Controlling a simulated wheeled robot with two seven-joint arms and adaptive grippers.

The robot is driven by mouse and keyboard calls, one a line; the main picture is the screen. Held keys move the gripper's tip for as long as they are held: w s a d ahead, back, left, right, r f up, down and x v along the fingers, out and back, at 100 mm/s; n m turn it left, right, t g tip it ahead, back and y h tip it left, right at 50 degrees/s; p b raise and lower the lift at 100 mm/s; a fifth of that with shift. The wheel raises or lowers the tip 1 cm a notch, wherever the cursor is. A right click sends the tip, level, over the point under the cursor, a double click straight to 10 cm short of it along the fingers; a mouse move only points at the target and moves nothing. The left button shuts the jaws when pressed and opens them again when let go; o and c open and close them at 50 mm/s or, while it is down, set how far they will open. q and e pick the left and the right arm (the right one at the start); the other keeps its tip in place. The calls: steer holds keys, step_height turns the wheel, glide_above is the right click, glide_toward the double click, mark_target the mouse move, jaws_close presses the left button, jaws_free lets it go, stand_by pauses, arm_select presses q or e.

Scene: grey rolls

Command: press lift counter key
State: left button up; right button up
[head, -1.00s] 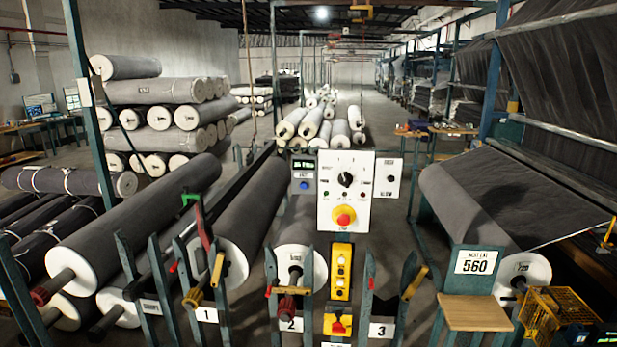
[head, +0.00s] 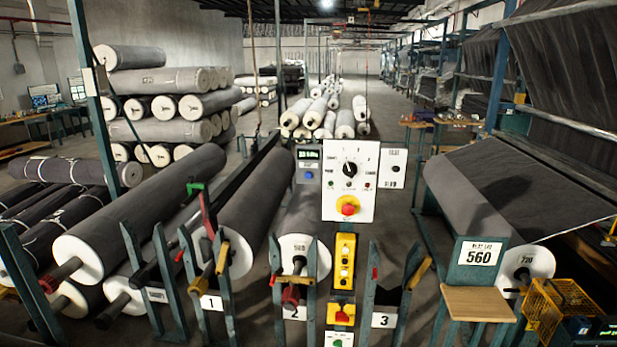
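A small grey counter box (head: 308,163) with a lit green display hangs at the upper left of the control panel. A blue button (head: 308,175) sits below its display. The white control panel (head: 335,206) beside it carries a black dial (head: 350,170) and a red mushroom button (head: 348,206) on a yellow ring. A yellow button box (head: 345,262) hangs below, above a yellow box with a red control (head: 343,315). A green button (head: 337,342) shows at the bottom edge. No key is labelled legibly as the lift counter key. Neither of my grippers is in view.
Blue-green stands marked 1 (head: 211,302), 2 and 3 flank the controls. Large grey rolls (head: 140,215) lie at the left. A 560 sign (head: 479,253) and a wooden ledge (head: 479,304) stand at the right, near a yellow crate (head: 560,308).

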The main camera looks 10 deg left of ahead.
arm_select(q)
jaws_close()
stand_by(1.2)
